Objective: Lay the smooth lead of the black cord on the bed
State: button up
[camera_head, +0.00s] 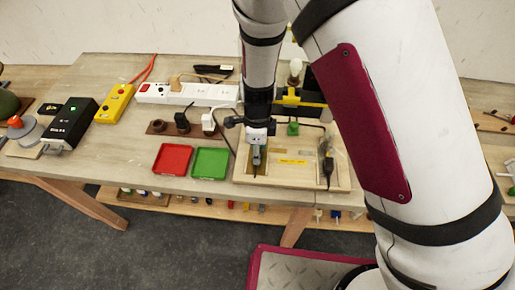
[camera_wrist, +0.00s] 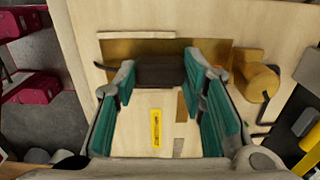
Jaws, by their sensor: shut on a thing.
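My gripper (camera_head: 257,160) points down over the left part of the wooden board (camera_head: 290,180). In the wrist view, my gripper (camera_wrist: 160,80) has its teal pads on either side of a dark piece (camera_wrist: 160,70), apparently part of the black cord, and is shut on it. The piece lies crosswise over or against a brass-coloured plate (camera_wrist: 150,47), which may be the bed. I cannot tell whether it touches the plate, or which lead it is. In the head view a black cord end with a plug-like body (camera_head: 327,165) hangs over the board's right part.
Left of the board are a green tray (camera_head: 210,162) and a red tray (camera_head: 172,159). A white power strip (camera_head: 190,94) lies behind them.

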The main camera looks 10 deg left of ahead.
jog(key=shift+f, duration=0.15)
jog(key=o, duration=1.1)
notch_tip(320, 180, up, 12)
